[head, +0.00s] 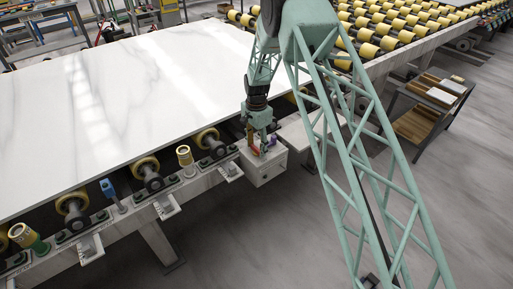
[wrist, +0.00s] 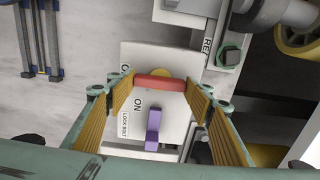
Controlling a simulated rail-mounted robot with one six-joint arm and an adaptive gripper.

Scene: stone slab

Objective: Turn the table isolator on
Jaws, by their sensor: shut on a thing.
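The table isolator has a red handle (wrist: 160,83) on a yellow disc, set on a white plate (wrist: 185,55). The red bar lies level across the wrist view, with a fingertip of my gripper (wrist: 162,85) at each end. My gripper is shut on the bar. "ON" is printed just below the handle's left part; another label above left is mostly hidden by the finger. A purple lever (wrist: 153,128) stands below, beside "LOCK BOLT". In the head view my gripper (head: 260,146) is over the white isolator box (head: 265,170) at the table's edge.
The white stone slab (head: 120,85) lies on the table left of my gripper. Yellow rollers (head: 145,167) and a blue fitting (head: 108,188) line the near edge.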

